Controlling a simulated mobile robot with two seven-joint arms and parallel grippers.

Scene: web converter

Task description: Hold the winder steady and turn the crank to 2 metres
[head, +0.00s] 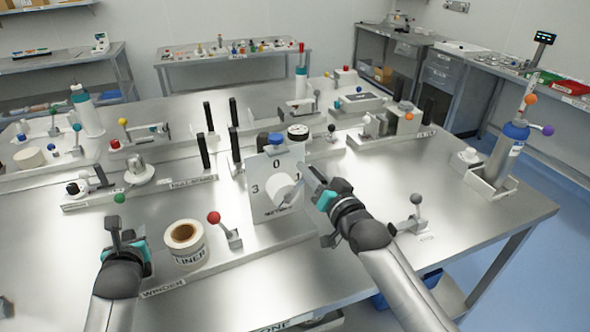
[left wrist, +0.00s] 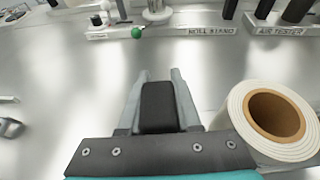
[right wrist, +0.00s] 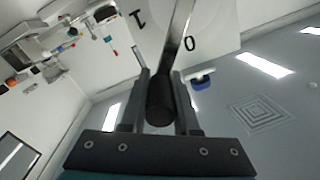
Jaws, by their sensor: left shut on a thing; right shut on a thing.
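The winder stands along the front of the table, with a label (head: 163,289) reading WINDER. Its upright grey dial plate (head: 262,203) shows 3 at left, 0 at top and 1 at right. A white hub (head: 285,190) sits at the dial's middle. My right gripper (head: 325,198) is shut on the black crank knob (right wrist: 160,100), right of the dial. The metal crank rod (right wrist: 180,35) runs from it past the 1 and 0. My left gripper (head: 118,242) is shut on an upright black handle (left wrist: 158,106), left of the LINER roll (head: 190,255). The 2 is not visible.
A red-knobbed lever (head: 214,218) stands between the roll and the dial. A grey-knobbed lever (head: 416,200) is right of my right arm. Several black posts (head: 235,145) and small fixtures stand behind.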

